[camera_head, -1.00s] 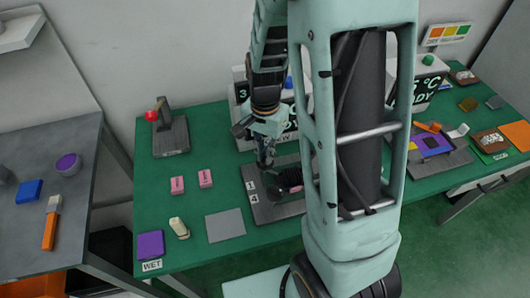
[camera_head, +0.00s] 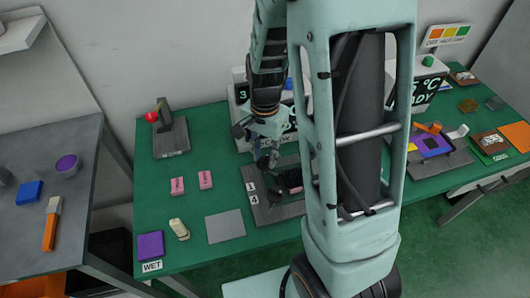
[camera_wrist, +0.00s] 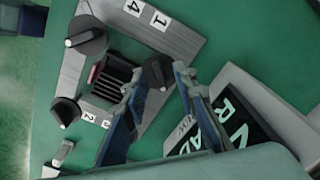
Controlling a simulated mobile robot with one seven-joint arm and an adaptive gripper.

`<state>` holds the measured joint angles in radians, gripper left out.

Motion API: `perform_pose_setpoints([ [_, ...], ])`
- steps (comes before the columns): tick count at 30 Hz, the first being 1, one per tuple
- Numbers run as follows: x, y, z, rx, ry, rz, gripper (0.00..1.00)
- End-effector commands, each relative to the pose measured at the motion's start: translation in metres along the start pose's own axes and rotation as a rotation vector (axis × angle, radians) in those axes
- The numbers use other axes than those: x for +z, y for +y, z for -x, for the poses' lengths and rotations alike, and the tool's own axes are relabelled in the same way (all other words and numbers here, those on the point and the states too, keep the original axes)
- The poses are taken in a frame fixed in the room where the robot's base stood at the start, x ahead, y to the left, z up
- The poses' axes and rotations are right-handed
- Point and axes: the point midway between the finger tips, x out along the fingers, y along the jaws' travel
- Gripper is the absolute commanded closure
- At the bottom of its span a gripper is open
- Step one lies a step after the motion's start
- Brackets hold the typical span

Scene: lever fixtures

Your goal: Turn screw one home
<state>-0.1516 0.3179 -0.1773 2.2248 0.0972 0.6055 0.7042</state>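A grey fixture plate (camera_wrist: 187,38) carries black knob-like screws and a dark ribbed block (camera_wrist: 112,80). Labels 1 (camera_wrist: 160,20) and 4 sit at one end. The black screw nearest label 1 (camera_wrist: 158,70) lies between the fingertips of my gripper (camera_wrist: 159,78) in the wrist view. The fingers stand apart on either side of it; whether they touch it is unclear. Other screws show by label 4 (camera_wrist: 85,36) and at the lower left (camera_wrist: 65,111). In the head view my gripper (camera_head: 268,160) is over the plate (camera_head: 276,212), partly hidden by my arm.
A white box with a dark display (camera_wrist: 235,115) stands close beside my fingers. Pink blocks (camera_head: 205,180), a grey square (camera_head: 225,226) and a lever fixture with a red knob (camera_head: 171,140) lie left on the green table. The table's right side holds another fixture (camera_head: 436,150).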

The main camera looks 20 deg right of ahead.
Motion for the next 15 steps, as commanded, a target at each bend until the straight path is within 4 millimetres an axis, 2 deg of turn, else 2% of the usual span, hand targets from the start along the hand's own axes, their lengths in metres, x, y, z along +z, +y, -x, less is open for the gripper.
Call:
perform_pose_setpoints([
  [4, -0.001, -0.001, 0.008, -0.003, 0.002, 0.001, 0.74],
  [7, -0.001, -0.002, 0.021, -0.005, 0.003, 0.001, 0.74],
  [15, -0.001, -0.001, 0.078, -0.006, 0.004, 0.001, 0.74],
])
